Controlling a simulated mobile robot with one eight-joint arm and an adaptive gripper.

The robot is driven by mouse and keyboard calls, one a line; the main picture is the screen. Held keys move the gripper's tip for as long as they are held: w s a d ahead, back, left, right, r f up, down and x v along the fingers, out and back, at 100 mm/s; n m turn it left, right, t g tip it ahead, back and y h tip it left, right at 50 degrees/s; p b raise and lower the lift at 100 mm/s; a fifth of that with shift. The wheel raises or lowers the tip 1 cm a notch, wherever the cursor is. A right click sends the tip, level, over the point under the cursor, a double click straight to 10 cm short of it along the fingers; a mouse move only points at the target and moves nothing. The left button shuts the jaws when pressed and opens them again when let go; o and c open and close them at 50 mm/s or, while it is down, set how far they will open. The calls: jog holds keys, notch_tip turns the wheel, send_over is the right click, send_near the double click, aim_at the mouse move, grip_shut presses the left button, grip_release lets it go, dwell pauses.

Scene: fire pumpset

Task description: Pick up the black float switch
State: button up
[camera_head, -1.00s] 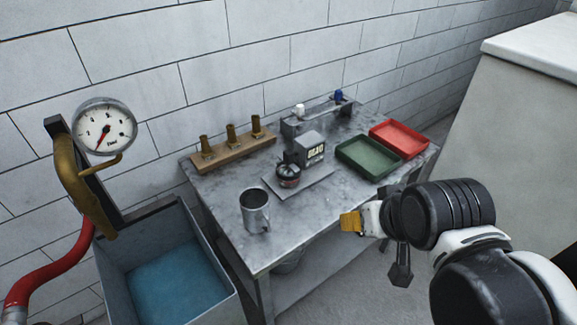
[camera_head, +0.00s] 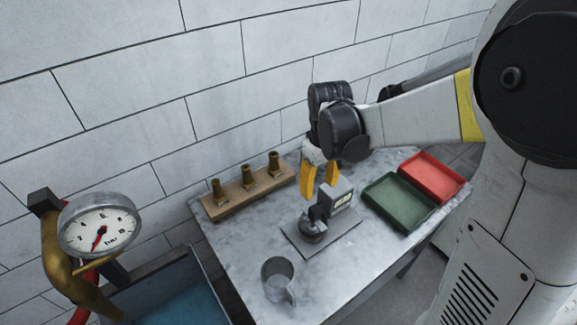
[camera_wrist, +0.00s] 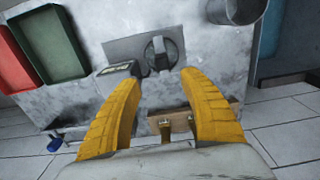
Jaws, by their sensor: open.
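My gripper (camera_head: 320,188) is open and empty, its two yellow fingers pointing down above the back of the marble-topped table (camera_head: 240,255). It also shows in the wrist view (camera_wrist: 160,78). I cannot identify the black float switch for certain. A dark round object (camera_head: 312,228) sits on a grey plate beside a grey box with a display (camera_head: 340,198); in the wrist view this dark object (camera_wrist: 160,52) lies beyond the fingertips. A small blue piece (camera_wrist: 55,147) shows at lower left in the wrist view.
A wooden block with brass fittings (camera_head: 248,190) stands left of my gripper. Green (camera_head: 399,203) and red (camera_head: 432,177) trays lie at the right. A metal mug (camera_head: 277,282) stands at the front. A pressure gauge (camera_head: 98,225) and blue-bottomed tank (camera_head: 190,305) are at left.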

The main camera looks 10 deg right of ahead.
aim_at(315, 208)
jog(key=shift+w+f, duration=0.2)
jog(key=shift+f, duration=0.15)
jog(key=f+b, duration=0.1)
jog(key=f, duration=0.3)
jog(key=shift+s, duration=0.2)
jog(key=shift+a+f+b, duration=0.2)
jog(key=shift+f+b, duration=1.25)
jog(key=shift+f, duration=1.75)
grip_shut()
